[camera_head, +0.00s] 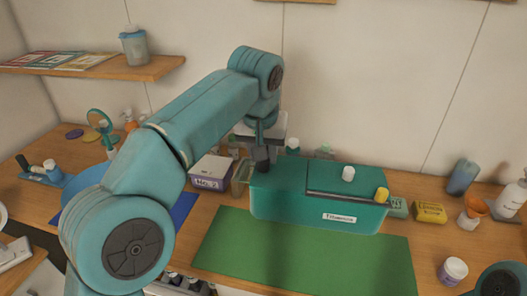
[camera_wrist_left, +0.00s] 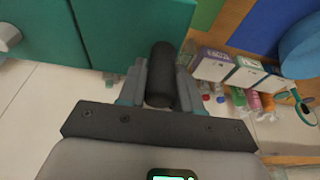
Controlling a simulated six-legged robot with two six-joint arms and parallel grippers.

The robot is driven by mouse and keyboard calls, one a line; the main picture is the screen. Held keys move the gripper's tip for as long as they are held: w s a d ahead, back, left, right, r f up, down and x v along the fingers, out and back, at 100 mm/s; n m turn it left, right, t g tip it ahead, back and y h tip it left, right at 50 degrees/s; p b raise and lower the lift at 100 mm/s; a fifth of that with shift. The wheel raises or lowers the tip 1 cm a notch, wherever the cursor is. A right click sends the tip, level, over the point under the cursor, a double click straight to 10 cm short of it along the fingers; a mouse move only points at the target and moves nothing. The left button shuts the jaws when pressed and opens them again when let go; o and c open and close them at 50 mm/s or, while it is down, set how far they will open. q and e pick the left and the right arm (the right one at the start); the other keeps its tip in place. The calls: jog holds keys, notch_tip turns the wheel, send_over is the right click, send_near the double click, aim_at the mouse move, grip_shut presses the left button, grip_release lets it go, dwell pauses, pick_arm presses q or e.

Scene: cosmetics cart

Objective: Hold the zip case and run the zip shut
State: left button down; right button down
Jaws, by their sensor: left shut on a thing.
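The teal zip case (camera_head: 290,208) stands upright on the back edge of a green mat, with a white label on its front. A dark zip track (camera_head: 345,197) runs along its top to a yellow tab (camera_head: 382,195) at the right end. A white knob (camera_head: 348,173) stands on the top. My left gripper (camera_head: 262,150) is at the case's back left corner, shut on a dark cylindrical grip (camera_wrist_left: 160,75). In the left wrist view the grip sits between the fingers, beside the teal case wall (camera_wrist_left: 130,30). My right gripper is out of view.
The green mat (camera_head: 300,257) is clear in front. A white-and-purple box (camera_head: 212,172) stands left of the case. A yellow box (camera_head: 431,212), an orange funnel (camera_head: 475,205) and bottles stand to the right. A white jar (camera_head: 453,271) is at front right.

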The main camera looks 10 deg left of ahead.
pick_arm(q)
notch_tip(320, 180, down, 19)
jog(key=b, duration=1.4)
jog(key=shift+f+b, duration=0.15)
jog(key=shift+b, duration=0.25)
jog(key=shift+f, duration=0.1)
